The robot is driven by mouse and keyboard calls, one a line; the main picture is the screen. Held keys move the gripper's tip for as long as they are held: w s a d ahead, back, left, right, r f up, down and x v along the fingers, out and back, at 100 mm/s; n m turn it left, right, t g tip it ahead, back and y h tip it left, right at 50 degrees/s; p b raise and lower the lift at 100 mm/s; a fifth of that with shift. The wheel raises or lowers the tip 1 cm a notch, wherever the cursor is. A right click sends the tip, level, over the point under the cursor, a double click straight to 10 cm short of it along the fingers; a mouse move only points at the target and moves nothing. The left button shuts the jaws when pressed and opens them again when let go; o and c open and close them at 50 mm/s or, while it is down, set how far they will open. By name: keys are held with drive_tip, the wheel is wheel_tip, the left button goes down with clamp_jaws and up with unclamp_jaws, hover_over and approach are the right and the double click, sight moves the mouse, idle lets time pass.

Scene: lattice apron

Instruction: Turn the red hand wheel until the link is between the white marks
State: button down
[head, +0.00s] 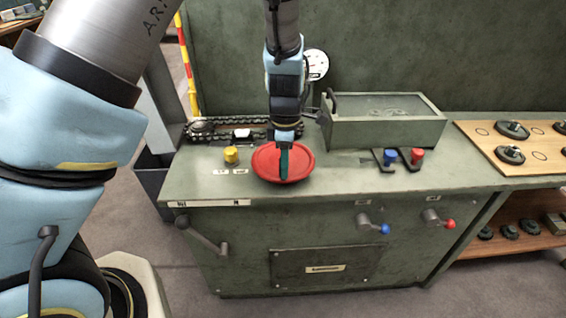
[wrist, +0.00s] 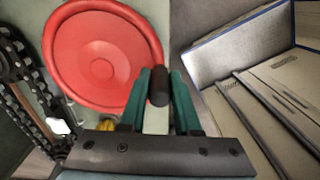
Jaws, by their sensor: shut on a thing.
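The red hand wheel (head: 304,164) lies flat on the green bench top, near its front edge. My gripper (head: 284,172) comes down over the wheel from above. In the wrist view the wheel (wrist: 95,50) is at the upper left, and my gripper's green fingers (wrist: 160,92) are shut on the wheel's dark handle (wrist: 158,86). The chain (head: 270,130) runs along the bench behind the wheel, with a white link (head: 242,134) on its near run. The link also shows in the wrist view (wrist: 58,127). I cannot make out the white marks beside the chain.
A yellow button (head: 231,155) stands left of the wheel. A green box (head: 384,125) is behind it to the right. Blue and red knobs (head: 417,156) stand right of the wheel. A wooden board (head: 484,152) with dark parts is at far right. A dial (head: 316,65) stands behind.

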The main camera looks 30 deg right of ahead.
drive_tip(key=c, duration=0.6)
unclamp_jaws()
wheel_tip(320, 180, up, 11)
drive_tip(key=shift+f+b, duration=0.1)
drive_tip(key=shift+b, duration=0.8)
drive_tip(key=w+a+r+m, duration=0.1)
drive_tip(key=w+a+m, duration=0.25)
drive_tip(key=a, duration=0.65)
drive_tip(key=w+a+m, duration=0.2)
drive_tip(key=w+a, duration=0.3)
drive_tip(key=a, duration=0.5)
drive_tip(key=s+a+m, duration=0.1)
drive_tip(key=a+m, duration=0.1)
drive_tip(key=a, duration=0.3)
drive_tip(key=s+a+m+t, duration=0.1)
drive_tip(key=a+m, duration=0.1)
drive_tip(key=a, duration=0.4)
drive_tip(key=s+a+m, duration=0.1)
drive_tip(key=a+m, duration=0.1)
drive_tip(key=a, duration=0.4)
drive_tip(key=shift+a+r+m+t, duration=0.2)
drive_tip(key=shift+a+m+t, duration=0.05)
drive_tip(key=shift+t, duration=0.05)
